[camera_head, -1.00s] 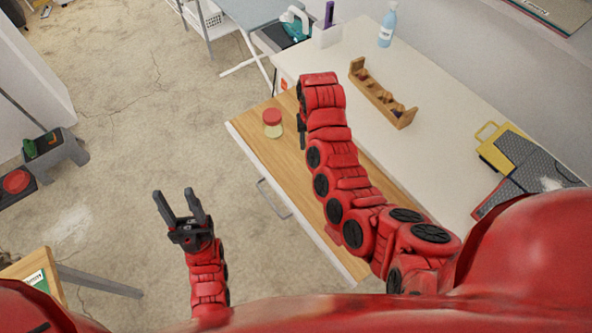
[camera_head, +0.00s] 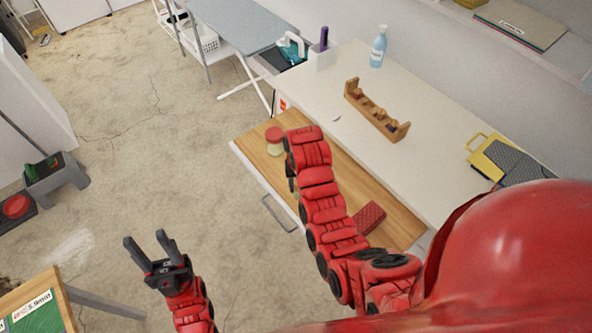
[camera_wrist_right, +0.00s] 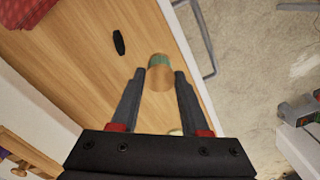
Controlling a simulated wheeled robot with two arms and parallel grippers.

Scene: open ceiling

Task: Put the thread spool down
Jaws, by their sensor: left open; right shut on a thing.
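The thread spool (camera_wrist_right: 159,72), green thread with a pale wooden end, sits between the fingertips of my right gripper (camera_wrist_right: 159,76) in the right wrist view. The gripper is shut on it, over the open wooden drawer (camera_wrist_right: 85,75) near its front edge. I cannot tell whether the spool touches the drawer floor. In the head view my right arm covers the spool and most of the right gripper (camera_head: 291,178). My left gripper (camera_head: 147,241) is open and empty above the floor, left of the drawer.
A red-lidded jar (camera_head: 274,140) stands at the drawer's far left end. A red patterned item (camera_head: 369,218) lies in the drawer, and a small dark item (camera_wrist_right: 119,42) is near the spool. A wooden rack (camera_head: 377,112) and blue bottle (camera_head: 378,48) stand on the white table (camera_head: 430,120).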

